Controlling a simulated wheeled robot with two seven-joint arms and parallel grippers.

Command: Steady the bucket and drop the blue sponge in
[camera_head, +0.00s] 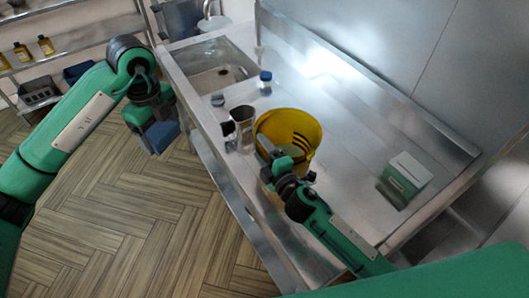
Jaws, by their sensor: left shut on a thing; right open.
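The yellow bucket (312,130) stands on the steel counter, its mouth facing up. My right gripper (272,158) is open at the bucket's near side and overlaps its wall in the picture. I cannot tell whether it touches the bucket. My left gripper (155,122) is shut on the blue sponge (163,138). It holds the sponge in the air over the floor, left of the counter and apart from the bucket. The gripper hides the upper part of the sponge.
A metal cup (243,117) and a small dark item (229,132) stand left of the bucket. A blue-capped bottle (265,82) is behind, near the sink (215,75). A green and white box (405,175) is at the right. The counter between bucket and box is clear.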

